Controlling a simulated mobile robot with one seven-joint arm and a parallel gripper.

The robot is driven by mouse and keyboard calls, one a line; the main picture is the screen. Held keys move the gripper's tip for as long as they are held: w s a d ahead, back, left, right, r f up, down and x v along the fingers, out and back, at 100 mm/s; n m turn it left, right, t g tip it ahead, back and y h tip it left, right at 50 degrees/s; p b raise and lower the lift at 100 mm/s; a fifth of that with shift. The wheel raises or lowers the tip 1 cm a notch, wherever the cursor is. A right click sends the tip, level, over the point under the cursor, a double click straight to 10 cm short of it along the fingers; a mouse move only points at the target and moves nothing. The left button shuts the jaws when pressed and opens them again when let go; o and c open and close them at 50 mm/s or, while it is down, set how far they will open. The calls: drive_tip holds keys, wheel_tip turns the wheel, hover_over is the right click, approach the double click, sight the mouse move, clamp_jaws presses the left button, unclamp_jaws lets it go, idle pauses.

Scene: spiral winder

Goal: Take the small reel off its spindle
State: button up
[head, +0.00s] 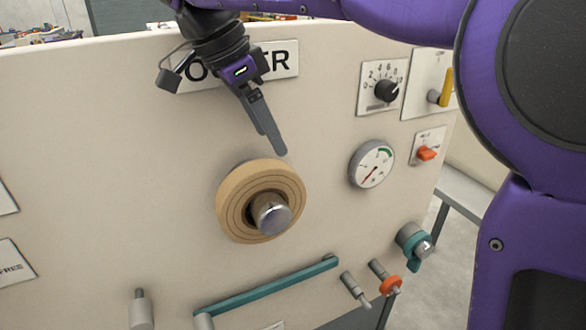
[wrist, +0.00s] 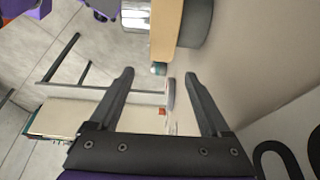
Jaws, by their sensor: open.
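The small reel (head: 232,195) is a tan, ringed disc mounted on the upright cream panel in the middle of the head view. Its spindle, with a shiny silver end (head: 274,217), sticks out through the reel's centre. In the wrist view the reel (wrist: 165,30) shows edge-on at the top, with the silver end (wrist: 135,15) to its left and a dark grey round part between it and the panel. My gripper (head: 281,150) points down just above the reel's upper right edge, apart from it. In the wrist view its two fingers (wrist: 160,76) are spread with nothing held.
The cream panel (head: 120,120) lies close beside my gripper. Right of the reel are a round gauge (head: 372,164), a black knob (head: 386,90) and an orange switch (head: 427,153). Below are a long teal bar (head: 268,286), an orange-ringed peg (head: 390,285) and a teal-handled fitting (head: 412,242).

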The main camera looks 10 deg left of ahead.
sight(293, 181)
drive_tip(key=b+x, duration=0.1)
drive_tip(key=x, duration=1.1)
drive_tip(key=shift+w+f, duration=0.1)
drive_tip(key=shift+w, duration=0.05)
drive_tip(key=shift+c, duration=0.3)
clamp_jaws()
idle(1.4)
